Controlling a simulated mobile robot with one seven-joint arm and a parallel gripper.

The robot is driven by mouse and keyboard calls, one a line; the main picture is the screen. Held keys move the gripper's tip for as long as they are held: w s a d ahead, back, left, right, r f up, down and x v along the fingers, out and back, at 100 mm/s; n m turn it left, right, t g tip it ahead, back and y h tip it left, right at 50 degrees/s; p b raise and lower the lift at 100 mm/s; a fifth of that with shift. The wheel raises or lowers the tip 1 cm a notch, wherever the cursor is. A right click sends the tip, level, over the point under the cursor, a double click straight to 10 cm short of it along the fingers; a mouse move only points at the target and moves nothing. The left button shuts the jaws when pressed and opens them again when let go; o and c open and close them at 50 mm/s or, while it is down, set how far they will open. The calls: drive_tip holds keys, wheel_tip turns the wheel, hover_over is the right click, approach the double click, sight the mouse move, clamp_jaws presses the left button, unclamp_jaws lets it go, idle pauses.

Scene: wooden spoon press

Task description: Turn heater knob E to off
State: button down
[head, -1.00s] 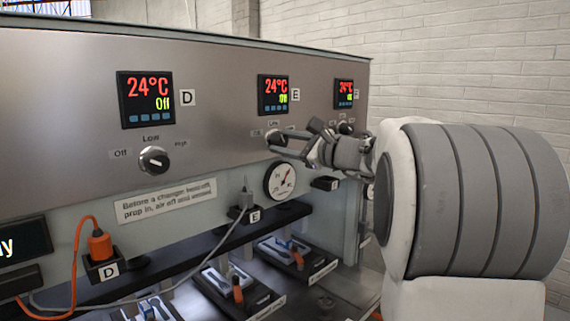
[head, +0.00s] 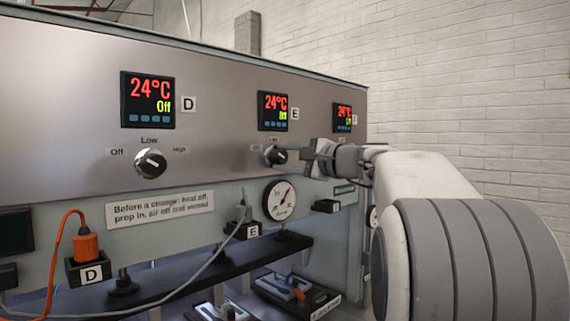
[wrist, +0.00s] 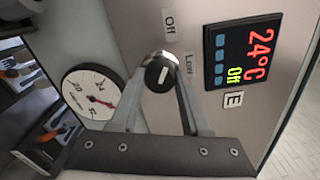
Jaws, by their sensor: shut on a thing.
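Heater knob E (head: 272,156) is a round black knob with a light rim, on the steel panel below display E (head: 273,111). The wrist view shows the knob (wrist: 160,72) close up, with a white pointer mark on its face. My gripper (wrist: 158,84) has one finger on each side of the knob and is shut on it. In the head view my gripper (head: 287,155) reaches the knob from the right and partly covers its labels. Display E (wrist: 238,57) reads 24°C in red and Off in green in the wrist view. The Off label (wrist: 169,22) and Low label (wrist: 188,64) show beside the knob.
Knob D (head: 151,163) and display D (head: 147,100), reading Off, are to the left. A round pressure gauge (head: 279,199) sits just below knob E. Plug E (head: 242,229) and its grey cable hang lower. Display F (head: 342,117) is at the right, close to my arm.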

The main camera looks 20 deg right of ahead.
idle(0.3)
drive_tip(key=shift+c, duration=1.9)
unclamp_jaws()
drive_tip(key=v, duration=1.7)
drive_tip(key=shift+s+b, duration=0.25)
drive_tip(key=shift+b, duration=0.1)
